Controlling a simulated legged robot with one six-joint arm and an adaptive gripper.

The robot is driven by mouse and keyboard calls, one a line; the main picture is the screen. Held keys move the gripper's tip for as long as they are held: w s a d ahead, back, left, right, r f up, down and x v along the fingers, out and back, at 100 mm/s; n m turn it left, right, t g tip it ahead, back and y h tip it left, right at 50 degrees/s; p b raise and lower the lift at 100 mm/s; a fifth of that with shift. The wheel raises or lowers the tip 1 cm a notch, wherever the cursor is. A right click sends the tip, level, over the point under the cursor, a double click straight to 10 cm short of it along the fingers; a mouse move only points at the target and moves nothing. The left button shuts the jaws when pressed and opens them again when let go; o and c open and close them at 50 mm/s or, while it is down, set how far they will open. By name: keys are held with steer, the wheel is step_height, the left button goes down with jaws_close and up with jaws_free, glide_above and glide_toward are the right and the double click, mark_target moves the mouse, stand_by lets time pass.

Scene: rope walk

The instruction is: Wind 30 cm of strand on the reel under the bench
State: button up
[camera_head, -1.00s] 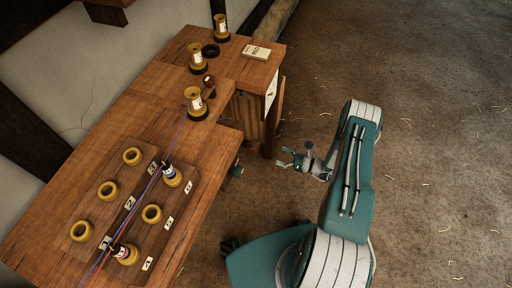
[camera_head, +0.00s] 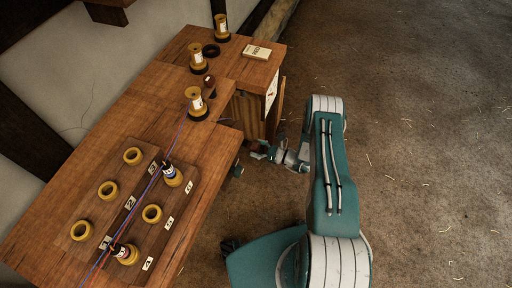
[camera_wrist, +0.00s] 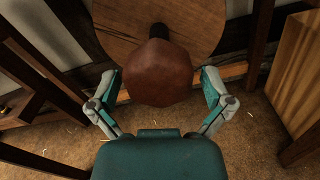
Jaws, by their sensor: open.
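My gripper (camera_wrist: 164,100) is open in the wrist view, with one finger on each side of a reddish-brown faceted knob (camera_wrist: 158,74). I cannot tell whether the fingers touch it. The knob stands out from a round wooden disc (camera_wrist: 120,22), which looks like the reel's flange, with a dark shaft behind the knob. In the head view my gripper (camera_head: 266,153) is low beside the bench (camera_head: 60,222), near its right side. The reel is mostly hidden under the bench there. Red and blue strands (camera_head: 150,186) run across the bench top.
Yellow-and-black spools (camera_head: 195,100) stand along the far part of the bench, with a small box (camera_head: 257,52) beside them. Wooden posts (camera_wrist: 265,35) flank the disc. The floor (camera_head: 430,130) on the right is open.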

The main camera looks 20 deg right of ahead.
steer(key=c, duration=1)
steer(key=shift+o, duration=0.2)
steer(key=shift+n, duration=0.7)
steer(key=o, duration=1)
steer(key=shift+c, duration=0.2)
